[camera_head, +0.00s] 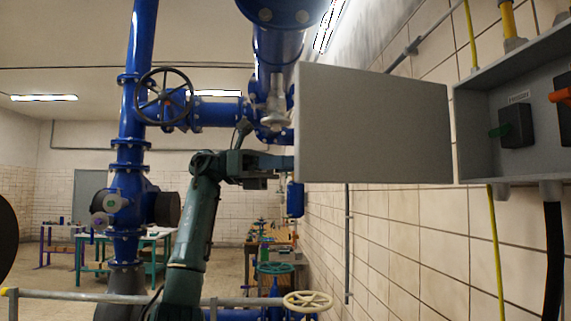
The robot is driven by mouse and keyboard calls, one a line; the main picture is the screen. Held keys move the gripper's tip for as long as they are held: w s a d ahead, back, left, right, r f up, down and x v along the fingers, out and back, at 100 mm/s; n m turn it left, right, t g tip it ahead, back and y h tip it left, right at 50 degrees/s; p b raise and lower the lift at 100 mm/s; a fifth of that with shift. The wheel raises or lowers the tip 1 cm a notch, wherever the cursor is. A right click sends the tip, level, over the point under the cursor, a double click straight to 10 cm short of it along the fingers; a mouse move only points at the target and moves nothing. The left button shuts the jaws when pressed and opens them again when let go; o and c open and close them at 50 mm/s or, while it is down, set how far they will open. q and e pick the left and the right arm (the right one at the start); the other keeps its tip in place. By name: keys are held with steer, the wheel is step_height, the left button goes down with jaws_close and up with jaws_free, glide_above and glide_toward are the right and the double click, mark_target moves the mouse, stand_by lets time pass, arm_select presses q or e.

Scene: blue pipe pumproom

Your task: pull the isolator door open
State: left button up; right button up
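The grey isolator door (375,125) stands swung open, to the left of its grey box (468,120) on the right wall. I see one broad flat face of it. The open box shows a black switch (516,126) with a green lever and, at the picture's edge, an orange lever (561,96). My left gripper (284,163) is at the door's left edge, low on it. Its fingers reach right to that edge, and their tips are hidden or too small to tell. I cannot see any handle or whether the fingers grip the door. My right gripper is out of view.
Blue pipes with a dark handwheel (163,97) stand behind my arm. A grey rail (150,298) crosses low in front, near a cream handwheel (308,301). A yellow conduit (497,250) and a black cable (553,260) run down below the box. Workbenches stand farther back.

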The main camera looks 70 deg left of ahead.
arm_select(q)
steer(key=shift+w+f, duration=0.1)
steer(key=shift+w, duration=0.25)
steer(key=p+v, duration=0.1)
steer(key=v, duration=1.1)
steer(key=shift+s+p, duration=0.4)
steer(key=shift+s, duration=0.05)
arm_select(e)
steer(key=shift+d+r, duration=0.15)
arm_select(q)
steer(key=shift+w, duration=0.1)
